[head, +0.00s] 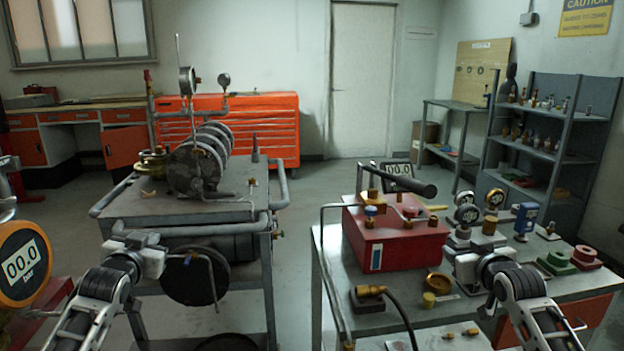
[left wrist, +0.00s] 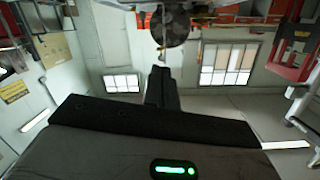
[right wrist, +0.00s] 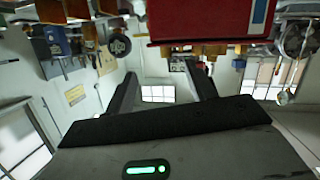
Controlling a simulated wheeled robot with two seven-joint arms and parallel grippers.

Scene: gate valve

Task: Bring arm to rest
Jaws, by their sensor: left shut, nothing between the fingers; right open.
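My left gripper (head: 143,241) is in front of the grey trolley (head: 185,206) at the left. In the left wrist view its two fingers (left wrist: 160,84) are together with nothing between them. My right gripper (head: 466,262) is over the right bench, just right of the red box (head: 400,247). In the right wrist view its fingers (right wrist: 163,88) stand wide apart and empty. Both arms reach in from the bottom of the head view. A brass valve (head: 152,164) sits at the left of the trolley top, beside a large grey flanged body (head: 197,168).
The right bench holds gauges (head: 467,214), a brass-ended hose (head: 371,291), a small brass dish (head: 438,283) and green and red flanged parts (head: 557,262). An orange gauge (head: 22,268) stands at far left. Open floor (head: 300,235) lies between trolley and bench.

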